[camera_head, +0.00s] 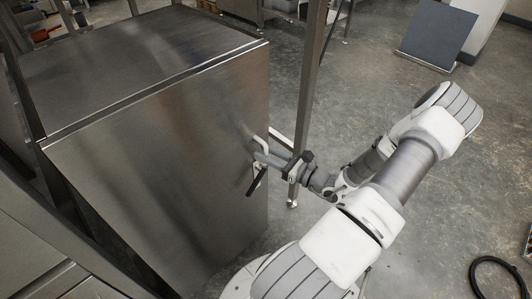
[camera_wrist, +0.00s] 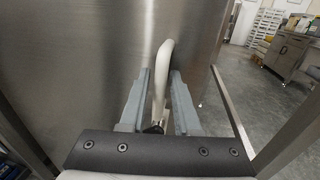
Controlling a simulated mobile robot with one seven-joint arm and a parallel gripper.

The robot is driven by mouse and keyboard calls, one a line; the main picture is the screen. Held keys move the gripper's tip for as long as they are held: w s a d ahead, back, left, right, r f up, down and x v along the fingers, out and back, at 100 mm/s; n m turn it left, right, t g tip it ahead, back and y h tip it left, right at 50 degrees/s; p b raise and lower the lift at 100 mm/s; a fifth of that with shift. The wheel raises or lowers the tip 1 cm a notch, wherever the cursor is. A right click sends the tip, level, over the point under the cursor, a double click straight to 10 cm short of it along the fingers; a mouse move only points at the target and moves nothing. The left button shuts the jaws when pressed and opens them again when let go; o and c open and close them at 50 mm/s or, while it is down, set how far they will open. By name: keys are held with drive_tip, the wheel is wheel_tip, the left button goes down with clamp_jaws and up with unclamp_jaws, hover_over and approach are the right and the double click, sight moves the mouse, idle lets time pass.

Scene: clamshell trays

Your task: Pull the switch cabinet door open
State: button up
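The switch cabinet (camera_head: 140,60) is a large brushed-steel box at the left of the head view. Its front door (camera_head: 150,170) lies about flush with the body, with a narrow seam along the top. A pale bent bar handle (camera_head: 261,144) is near the door's right edge. It also shows in the wrist view (camera_wrist: 163,62), standing between my fingers. My gripper (camera_head: 272,159) reaches the handle from the right.
A dark bar (camera_head: 256,181) hangs just below the handle. A metal post (camera_head: 310,90) stands close to the right of the cabinet. A grey panel (camera_head: 438,32) is at the back right, and a black hose coil (camera_head: 497,277) lies at lower right. Open concrete floor lies right of my arm.

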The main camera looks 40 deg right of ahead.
clamp_jaws()
idle(1.1)
